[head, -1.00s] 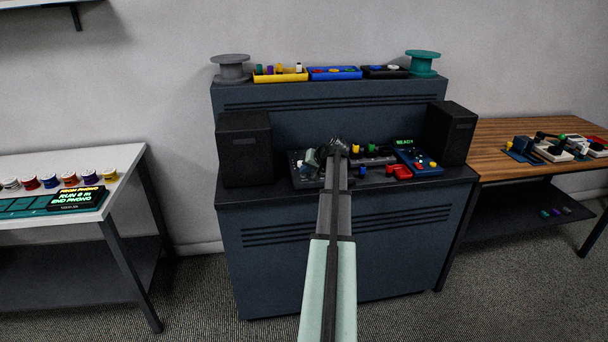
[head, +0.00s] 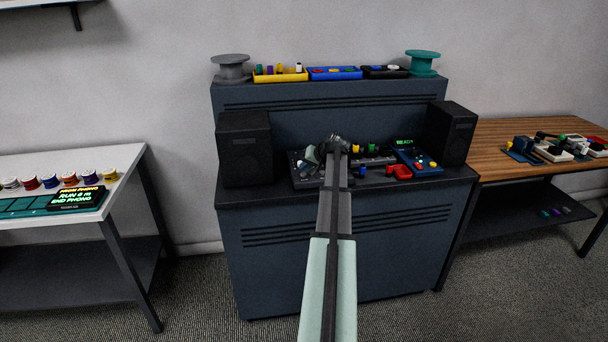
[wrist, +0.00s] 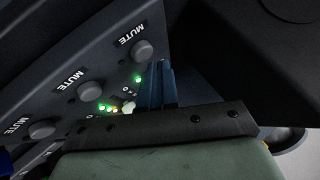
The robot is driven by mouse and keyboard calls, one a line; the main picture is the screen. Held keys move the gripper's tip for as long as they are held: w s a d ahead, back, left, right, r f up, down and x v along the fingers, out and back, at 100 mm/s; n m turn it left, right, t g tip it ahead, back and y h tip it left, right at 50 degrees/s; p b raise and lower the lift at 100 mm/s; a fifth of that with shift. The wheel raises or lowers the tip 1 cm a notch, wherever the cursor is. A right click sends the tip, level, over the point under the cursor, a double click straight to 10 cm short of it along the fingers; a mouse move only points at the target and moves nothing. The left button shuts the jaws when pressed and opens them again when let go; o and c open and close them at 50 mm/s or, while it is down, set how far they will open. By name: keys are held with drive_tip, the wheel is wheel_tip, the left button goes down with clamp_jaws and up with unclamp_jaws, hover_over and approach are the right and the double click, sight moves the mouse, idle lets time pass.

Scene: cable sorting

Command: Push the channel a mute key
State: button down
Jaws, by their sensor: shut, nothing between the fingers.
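The mixer panel (head: 300,171) lies on the dark desk, partly hidden behind my arm. In the wrist view its face (wrist: 60,45) carries a slanted row of round grey keys labelled MUTE: an upper one (wrist: 143,50), a middle one (wrist: 90,92) and a lower one (wrist: 42,128). No channel letter is readable, so I cannot tell which is channel a. A green light (wrist: 137,79) glows below the upper key. My gripper (wrist: 160,75) is shut and empty, its bluish fingers just below and right of the upper key, seemingly apart from it. The head view hides the fingertips.
Black speakers (head: 245,150) (head: 450,133) stand on both sides of the mixer. A blue box (head: 418,162) with coloured buttons and a red piece (head: 398,172) lie to the right. Bins and spools line the raised shelf behind.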

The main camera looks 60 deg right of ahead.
sight(307, 187)
drive_tip(key=shift+r, duration=2.8)
drive_tip(key=s+a+f+n+g, duration=0.1)
drive_tip(key=s+a+f+g, duration=0.2)
drive_tip(key=s+a+f, duration=0.45)
drive_tip(key=w+a+f+n+g+y, duration=0.2)
drive_tip(key=a+f+g, duration=0.1)
drive_tip(key=a+f, duration=1.45)
drive_tip(key=w+a+f+n+g+y, duration=0.2)
drive_tip(key=w+a+f+g, duration=0.1)
drive_tip(key=a+f, duration=1.45)
drive_tip(key=s+a+f+n+g, duration=0.1)
drive_tip(key=s+a+f+g, duration=0.1)
drive_tip(key=s+a+f, duration=0.5)
drive_tip(key=s+a+f+n+g, duration=0.15)
drive_tip(key=s+a, duration=0.25)
drive_tip(key=a, duration=0.8)
drive_tip(key=s+a+f+n+g+h, duration=0.1)
drive_tip(key=s+a, duration=0.3)
drive_tip(key=s, duration=0.5)
drive_tip(key=s+a+f+n+g+h, duration=0.1)
drive_tip(key=s+a+f, duration=0.3)
drive_tip(key=s, duration=0.4)
drive_tip(key=shift+s+a+n+g+h, duration=0.3)
drive_tip(key=shift+s+a+n+g, duration=0.1)
drive_tip(key=shift+a+n+g, duration=0.2)
